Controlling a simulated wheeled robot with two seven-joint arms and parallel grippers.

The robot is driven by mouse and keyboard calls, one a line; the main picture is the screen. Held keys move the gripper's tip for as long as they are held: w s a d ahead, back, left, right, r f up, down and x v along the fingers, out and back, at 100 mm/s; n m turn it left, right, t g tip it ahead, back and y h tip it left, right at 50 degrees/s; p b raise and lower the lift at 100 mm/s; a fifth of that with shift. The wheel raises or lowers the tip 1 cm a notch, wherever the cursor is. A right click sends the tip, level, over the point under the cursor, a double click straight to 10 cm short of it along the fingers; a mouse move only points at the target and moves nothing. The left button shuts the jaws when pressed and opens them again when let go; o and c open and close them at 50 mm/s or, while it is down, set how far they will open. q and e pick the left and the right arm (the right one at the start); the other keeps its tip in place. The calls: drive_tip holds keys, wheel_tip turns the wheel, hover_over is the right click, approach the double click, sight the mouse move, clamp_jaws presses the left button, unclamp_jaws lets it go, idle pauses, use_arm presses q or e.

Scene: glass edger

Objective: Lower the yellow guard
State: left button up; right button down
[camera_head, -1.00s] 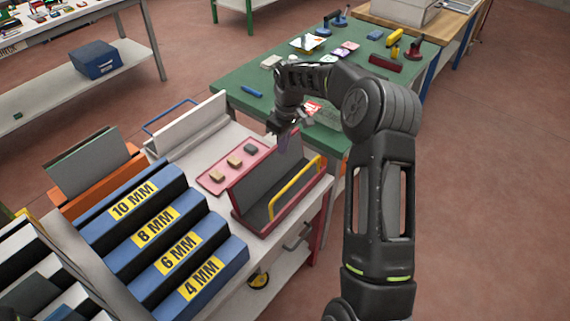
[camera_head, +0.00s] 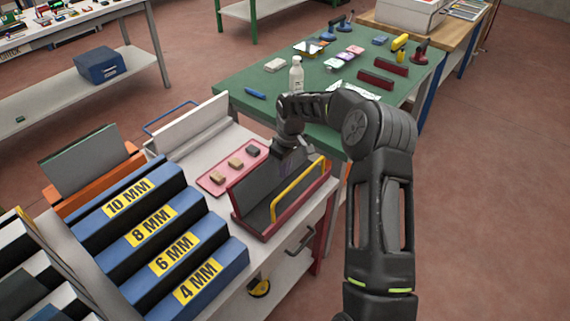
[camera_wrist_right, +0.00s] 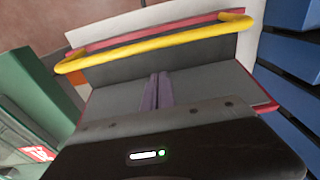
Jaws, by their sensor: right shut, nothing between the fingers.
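The yellow guard (camera_head: 298,190) is a bent bar along the front side of the red-edged edger (camera_head: 262,233) with dark inner faces. It stands raised above the red base. In the right wrist view the guard (camera_wrist_right: 155,44) runs across the top, beyond the fingertips. My right gripper (camera_head: 285,168) is over the back part of the edger, on the far side of the guard. Its fingers (camera_wrist_right: 156,88) are together with nothing between them, and appear apart from the bar. My left gripper is in neither view.
A red tray (camera_head: 213,184) with small blocks lies behind the edger. Blue stepped racks marked 4 to 10 MM (camera_head: 196,245) stand at left. A green table (camera_head: 237,97) with a white bottle (camera_head: 296,74) and tools is behind. Open floor lies at right.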

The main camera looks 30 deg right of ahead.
drive_tip(key=s, duration=0.1)
drive_tip(key=s+d+r, duration=0.1)
drive_tip(key=s, duration=0.1)
drive_tip(key=shift+s+r, duration=0.1)
drive_tip(key=shift+r, duration=0.1)
drive_tip(key=shift+d, duration=0.1)
